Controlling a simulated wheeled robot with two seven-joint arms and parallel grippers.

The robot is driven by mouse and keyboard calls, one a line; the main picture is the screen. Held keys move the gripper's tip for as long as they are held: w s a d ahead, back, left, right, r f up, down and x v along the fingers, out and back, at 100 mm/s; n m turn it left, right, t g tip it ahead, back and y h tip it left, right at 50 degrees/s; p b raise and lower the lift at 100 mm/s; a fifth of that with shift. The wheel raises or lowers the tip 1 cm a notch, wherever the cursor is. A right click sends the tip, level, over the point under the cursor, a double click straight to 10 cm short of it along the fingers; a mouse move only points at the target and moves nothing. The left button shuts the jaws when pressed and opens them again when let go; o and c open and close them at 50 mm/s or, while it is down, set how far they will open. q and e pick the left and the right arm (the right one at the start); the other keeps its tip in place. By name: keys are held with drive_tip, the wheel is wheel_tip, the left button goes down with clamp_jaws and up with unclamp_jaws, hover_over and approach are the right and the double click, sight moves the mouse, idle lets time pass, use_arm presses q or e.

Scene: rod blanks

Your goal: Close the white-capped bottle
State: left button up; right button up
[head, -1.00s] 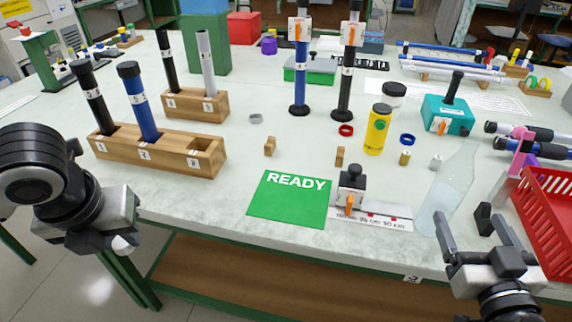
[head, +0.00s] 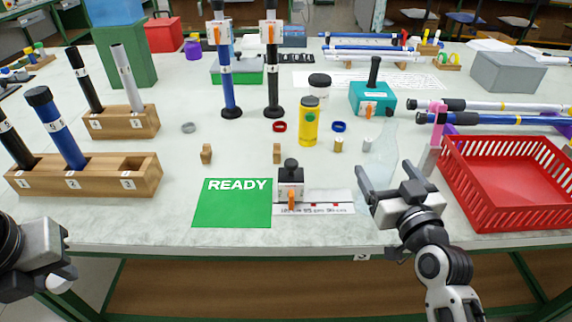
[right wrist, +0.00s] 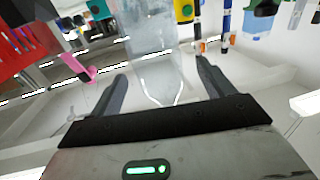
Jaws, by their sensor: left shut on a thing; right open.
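A clear, see-through bottle (head: 385,148) stands near the table's front right and seems upright. Its outline is faint and I see no cap on it. My right gripper (head: 383,172) is open at the near side of the bottle. In the right wrist view the bottle (right wrist: 152,62) shows ahead of and between the two spread fingers, with no clear contact. My left gripper (head: 60,276) is at the lower left, off the table's front edge. It is shut on a small white rounded piece (head: 62,281) that looks like a cap; its fingers are mostly hidden.
A red basket (head: 510,205) stands right of my right gripper. A yellow bottle (head: 309,125), a jar (head: 319,84) and small caps stand behind. A black-knobbed device (head: 291,178) and green READY mat (head: 235,208) lie left. A wooden rod rack (head: 110,180) is far left.

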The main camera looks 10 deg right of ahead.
drive_tip(key=w, duration=0.4)
drive_tip(key=shift+w+d+r+p, duration=0.1)
drive_tip(key=shift+d+r+p, duration=0.15)
drive_tip(key=shift+p, duration=0.15)
drive_tip(key=shift+w, duration=0.5)
drive_tip(key=c, duration=1.3)
